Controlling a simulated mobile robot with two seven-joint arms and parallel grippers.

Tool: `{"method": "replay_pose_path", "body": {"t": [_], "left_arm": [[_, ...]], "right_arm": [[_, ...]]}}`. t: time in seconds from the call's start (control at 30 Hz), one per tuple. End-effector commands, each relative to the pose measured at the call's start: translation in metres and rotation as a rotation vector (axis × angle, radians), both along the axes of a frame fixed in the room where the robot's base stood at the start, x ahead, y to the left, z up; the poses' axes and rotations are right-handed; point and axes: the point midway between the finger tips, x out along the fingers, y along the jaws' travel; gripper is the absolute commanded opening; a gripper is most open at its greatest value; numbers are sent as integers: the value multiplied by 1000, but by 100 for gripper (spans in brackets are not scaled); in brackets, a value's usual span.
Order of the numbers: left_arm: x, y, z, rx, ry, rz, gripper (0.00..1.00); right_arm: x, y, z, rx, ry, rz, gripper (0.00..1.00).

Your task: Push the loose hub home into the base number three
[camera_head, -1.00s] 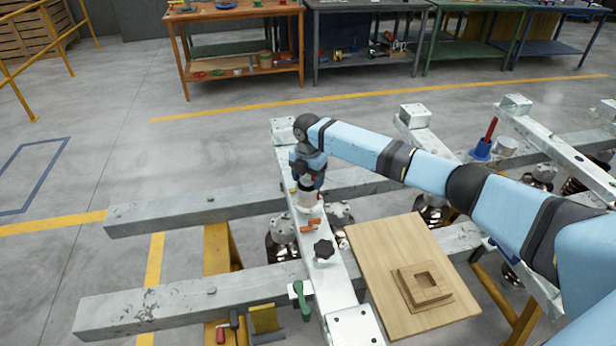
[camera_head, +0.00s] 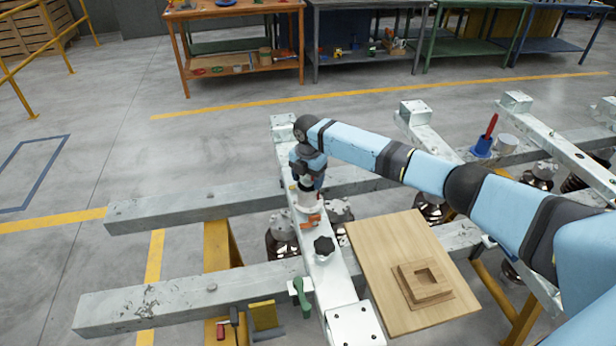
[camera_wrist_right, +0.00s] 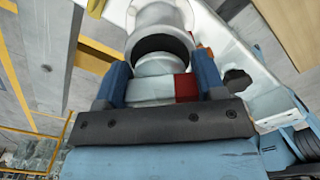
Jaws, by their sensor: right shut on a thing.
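My right gripper (camera_wrist_right: 160,85) is shut on a pale, round hub (camera_wrist_right: 150,92), which has a red patch on its side. A light grey round base (camera_wrist_right: 160,18) with a dark opening lies directly beyond the fingertips. The hub's narrower end is at that opening; how deep it sits is hidden. In the head view, my right gripper (camera_head: 308,206) is over the near white rail (camera_head: 335,282), beside a small orange part (camera_head: 311,221). The base's number cannot be read. My left gripper is not in view.
A wooden board (camera_head: 385,258) with a square recessed block (camera_head: 424,282) lies to the right. Grey beams (camera_head: 190,300) cross below. A blue holder (camera_head: 481,147) stands on another rail.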

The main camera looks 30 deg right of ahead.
Motion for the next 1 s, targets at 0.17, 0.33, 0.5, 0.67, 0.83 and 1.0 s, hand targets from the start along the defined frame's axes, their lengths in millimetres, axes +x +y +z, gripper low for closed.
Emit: {"method": "replay_pose_path", "body": {"t": [0.17,0.33,0.5,0.67,0.83,1.0], "left_arm": [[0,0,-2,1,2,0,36],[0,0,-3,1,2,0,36],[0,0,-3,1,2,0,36],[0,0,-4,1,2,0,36],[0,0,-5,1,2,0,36],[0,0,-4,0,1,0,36]], "right_arm": [[2,0,-1,2,-5,0,0],[2,0,-4,2,-5,-1,0],[2,0,-8,3,-4,-1,0],[2,1,-11,3,-4,0,0],[1,1,-15,3,-4,0,0],[1,0,-15,2,-3,0,89]]}}
